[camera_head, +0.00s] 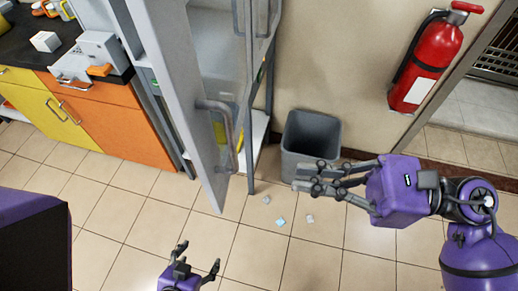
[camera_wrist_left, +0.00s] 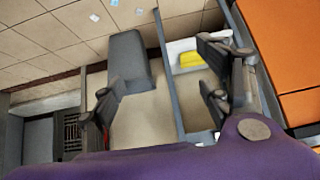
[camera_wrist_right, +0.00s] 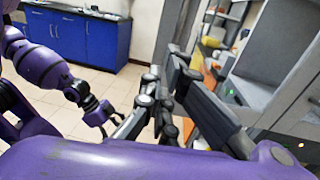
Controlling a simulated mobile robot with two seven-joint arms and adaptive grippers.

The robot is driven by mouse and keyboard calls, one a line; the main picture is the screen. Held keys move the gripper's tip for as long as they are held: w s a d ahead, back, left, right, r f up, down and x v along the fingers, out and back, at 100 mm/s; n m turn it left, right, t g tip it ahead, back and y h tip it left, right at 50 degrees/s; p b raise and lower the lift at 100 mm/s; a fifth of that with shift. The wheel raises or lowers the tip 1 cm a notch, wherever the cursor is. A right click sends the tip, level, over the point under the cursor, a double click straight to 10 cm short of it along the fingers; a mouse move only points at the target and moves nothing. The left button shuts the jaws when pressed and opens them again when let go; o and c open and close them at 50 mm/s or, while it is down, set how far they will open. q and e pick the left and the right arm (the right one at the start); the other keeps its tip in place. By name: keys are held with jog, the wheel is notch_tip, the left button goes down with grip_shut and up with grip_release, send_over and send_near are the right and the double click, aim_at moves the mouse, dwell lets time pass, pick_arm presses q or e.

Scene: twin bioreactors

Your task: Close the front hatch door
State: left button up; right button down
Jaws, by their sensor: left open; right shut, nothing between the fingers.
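My right gripper (camera_head: 298,178) is right of the door, apart from the handle, with fingers shut and empty, pointing left. In the right wrist view its fingers (camera_wrist_right: 163,100) are close together. My left gripper (camera_head: 195,260) is low in the head view, below the door, open and empty. Its spread fingers show in the left wrist view (camera_wrist_left: 158,100).
A grey bin (camera_head: 312,135) stands by the wall behind my right gripper. A red fire extinguisher (camera_head: 427,60) hangs at upper right. Orange and yellow cupboards (camera_head: 110,125) stand left. Small scraps (camera_head: 281,222) lie on the otherwise clear tiled floor.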

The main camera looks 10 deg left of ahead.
aim_at(208, 171)
jog(key=a+p, duration=0.1)
jog(key=a, duration=0.2)
jog(key=s+a+p, duration=0.1)
jog(key=a, duration=0.3)
jog(key=a+p, duration=0.1)
jog(key=a, duration=0.3)
jog(key=shift+s+a+r+p, duration=0.15)
jog(key=shift+r+p, duration=0.15)
jog(key=shift+r, duration=0.05)
jog(key=shift+a+f, duration=0.2)
jog(key=shift+a, duration=0.4)
jog(key=shift+a, duration=0.1)
